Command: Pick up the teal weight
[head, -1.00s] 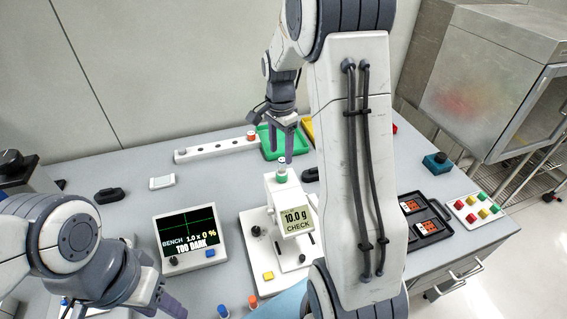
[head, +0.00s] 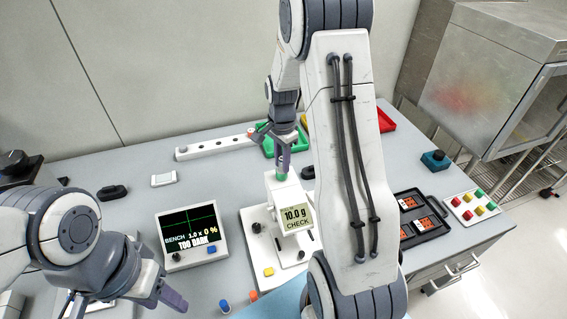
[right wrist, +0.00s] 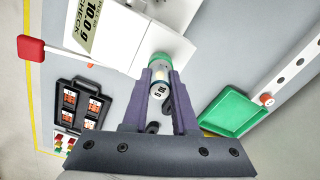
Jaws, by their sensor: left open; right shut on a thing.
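The teal weight (right wrist: 160,59) is a small white cylinder with a green-teal band and a black-ringed end marked 10. It is at the top of the white scale (head: 284,190), whose display reads 10.0 g CHECK; it also shows in the head view (head: 282,176). My right gripper (right wrist: 160,76) is shut on it, one finger on each side. In the head view the right gripper (head: 283,163) covers much of the weight. I cannot tell whether the weight still touches the scale. My left gripper (head: 172,299) is open and empty at the lower left, away from the weight.
A white rail with holes (head: 205,149) and a green tray (right wrist: 240,112) lie beyond the scale. A bench monitor (head: 190,233) reading TOO DARK stands to its left. A black tray with orange parts (head: 428,236) and a coloured button panel (head: 472,206) lie right.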

